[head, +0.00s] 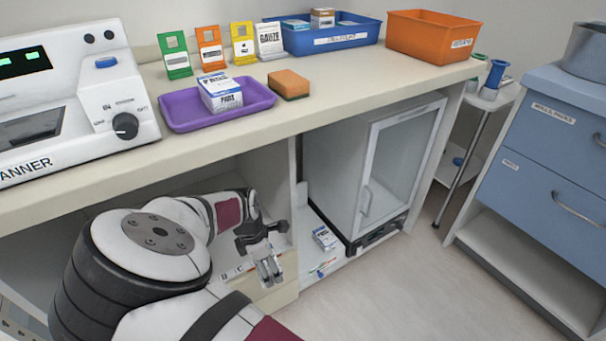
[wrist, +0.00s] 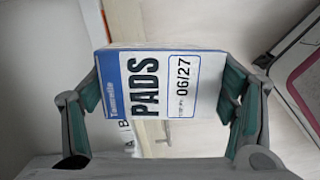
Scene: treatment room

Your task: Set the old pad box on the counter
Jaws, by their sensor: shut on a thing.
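My gripper (head: 268,270) is low in front of the counter's lower shelf. In the wrist view my gripper (wrist: 160,95) is shut on a white and blue pads box (wrist: 150,90) marked "PADS" and "06/27", with a finger against each side. I cannot clearly make out this box in the head view. Another white and blue pads box (head: 221,91) sits in the purple tray (head: 181,123) on the counter (head: 338,98). A smaller white and blue box (head: 325,238) lies on the lower shelf beside the glass-door cabinet.
A scanner (head: 75,95) fills the counter's left. A brown sponge (head: 289,84) lies right of the tray. Upright cards, a blue bin (head: 330,38) and an orange bin (head: 433,36) line the back. Bare counter lies right of the sponge. The glass-door cabinet (head: 400,160) stands below.

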